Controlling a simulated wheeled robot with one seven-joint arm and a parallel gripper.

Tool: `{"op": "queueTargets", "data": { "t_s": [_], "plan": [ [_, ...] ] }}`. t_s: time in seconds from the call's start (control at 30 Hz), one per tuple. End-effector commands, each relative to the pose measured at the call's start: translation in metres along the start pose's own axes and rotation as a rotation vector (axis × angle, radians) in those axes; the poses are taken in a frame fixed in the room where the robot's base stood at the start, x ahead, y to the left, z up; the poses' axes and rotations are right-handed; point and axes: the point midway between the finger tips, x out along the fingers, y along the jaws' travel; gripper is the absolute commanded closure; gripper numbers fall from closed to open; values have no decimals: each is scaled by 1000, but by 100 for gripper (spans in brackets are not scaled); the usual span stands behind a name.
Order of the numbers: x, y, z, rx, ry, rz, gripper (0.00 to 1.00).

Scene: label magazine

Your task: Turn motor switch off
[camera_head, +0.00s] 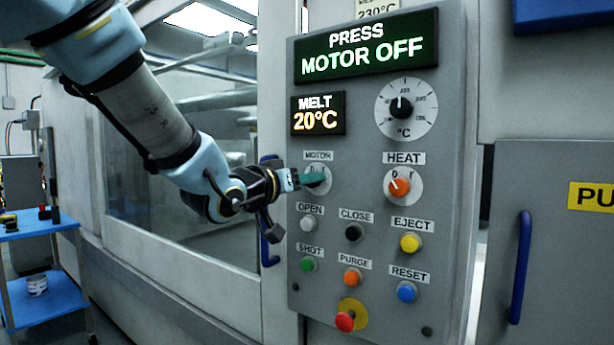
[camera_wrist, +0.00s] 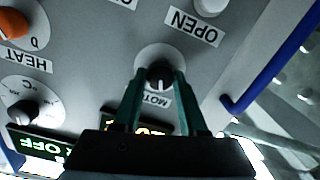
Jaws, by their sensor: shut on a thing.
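The motor switch (camera_head: 321,168) is a round pale dial under the MOTOR label, at the left of the grey control panel (camera_head: 450,130). My gripper (camera_head: 312,180) reaches it from the left, and its green fingertips cover the knob in the head view. In the wrist view, which shows the panel upside down, the black knob of the motor switch (camera_wrist: 159,73) sits between the two green fingers of my gripper (camera_wrist: 160,82), which are shut on it. Its exact angle is hard to tell. The panel display (camera_head: 365,48) reads PRESS MOTOR OFF.
The heat switch (camera_head: 400,187) with its orange knob is to the right. Several coloured push buttons, including the white OPEN button (camera_head: 307,223), sit below. A blue handle (camera_head: 270,245) stands left of the panel. A lower display (camera_head: 318,114) reads MELT 20°C.

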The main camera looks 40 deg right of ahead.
Motion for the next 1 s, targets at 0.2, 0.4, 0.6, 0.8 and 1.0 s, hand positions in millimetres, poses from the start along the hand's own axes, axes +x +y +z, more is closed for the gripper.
{"op": "queueTargets", "data": {
  "t_s": [0.2,0.4,0.6,0.8,1.0],
  "plan": [
    [0,-1,-1,-118,-4,1,100],
    [0,-1,0,-177,-5,3,100],
    [0,-1,0,-197,-5,4,100],
    [0,-1,0,-199,-5,4,100],
    [0,-1,0,-199,-6,3,51]
  ]
}}
